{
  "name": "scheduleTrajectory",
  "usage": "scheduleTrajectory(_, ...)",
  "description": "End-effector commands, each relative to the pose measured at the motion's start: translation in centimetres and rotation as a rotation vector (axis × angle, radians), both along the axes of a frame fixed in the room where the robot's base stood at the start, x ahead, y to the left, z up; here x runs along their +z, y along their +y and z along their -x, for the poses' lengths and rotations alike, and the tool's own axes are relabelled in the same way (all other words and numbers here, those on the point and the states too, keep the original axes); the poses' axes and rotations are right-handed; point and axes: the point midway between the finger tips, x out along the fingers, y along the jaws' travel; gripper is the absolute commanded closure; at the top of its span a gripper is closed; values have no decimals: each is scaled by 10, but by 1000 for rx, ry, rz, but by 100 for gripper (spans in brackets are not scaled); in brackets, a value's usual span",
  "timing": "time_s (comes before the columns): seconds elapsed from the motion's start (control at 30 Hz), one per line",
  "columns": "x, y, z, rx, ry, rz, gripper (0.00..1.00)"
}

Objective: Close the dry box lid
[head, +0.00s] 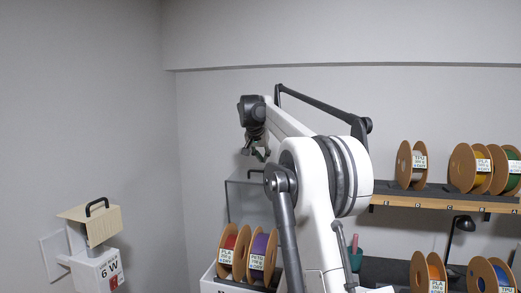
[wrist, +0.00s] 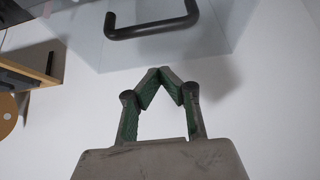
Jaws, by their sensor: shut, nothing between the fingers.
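The dry box appears to be the white box (head: 210,281) at the bottom centre of the head view. Two spools stand in it, and my arm hides its right part. A clear, greyish lid (head: 240,202) stands raised behind it, with a black handle (head: 256,171) at its top. My gripper (head: 260,156) is just above that handle, shut and empty. In the wrist view, the fingertips (wrist: 166,72) meet in a point. The black handle (wrist: 152,28) lies beyond them with a visible gap, and the clear lid (wrist: 215,30) is around it.
A wooden box (head: 88,219) with a black handle sits on a white stand marked 6 W at left. A shelf (head: 432,198) with several filament spools is at right, with more spools and a black lamp (head: 458,232) below. The wall between stand and lid is clear.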

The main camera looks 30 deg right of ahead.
Motion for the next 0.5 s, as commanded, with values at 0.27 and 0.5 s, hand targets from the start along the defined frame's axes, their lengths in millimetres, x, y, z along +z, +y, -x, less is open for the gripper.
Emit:
scheduleTrajectory(0.27,-18,3,2,1,0,0,100)
scheduleTrajectory(0.5,-24,16,14,0,1,-1,100)
